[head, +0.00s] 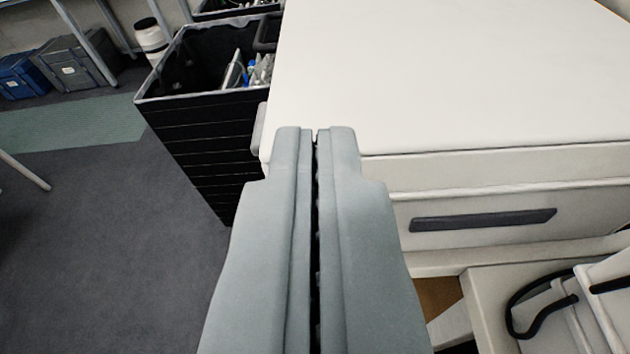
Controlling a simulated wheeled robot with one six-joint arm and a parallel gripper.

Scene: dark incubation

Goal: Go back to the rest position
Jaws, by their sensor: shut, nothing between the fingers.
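My gripper (315,133) shows in the middle of the head view, reaching up from the bottom edge. Its two grey fingers lie side by side with only a thin dark line between them. It is shut and holds nothing. Its tips appear in front of the left front corner of a large white cabinet (450,75). I cannot tell how far the tips are from the cabinet. No rest position is marked in view.
The white cabinet has a dark handle (483,219) on its front. A black bin (200,135) with items inside stands left of it. A white machine with a black cable (540,320) is at lower right. Grey floor (100,240) is open at left; crates (72,65) stand beyond.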

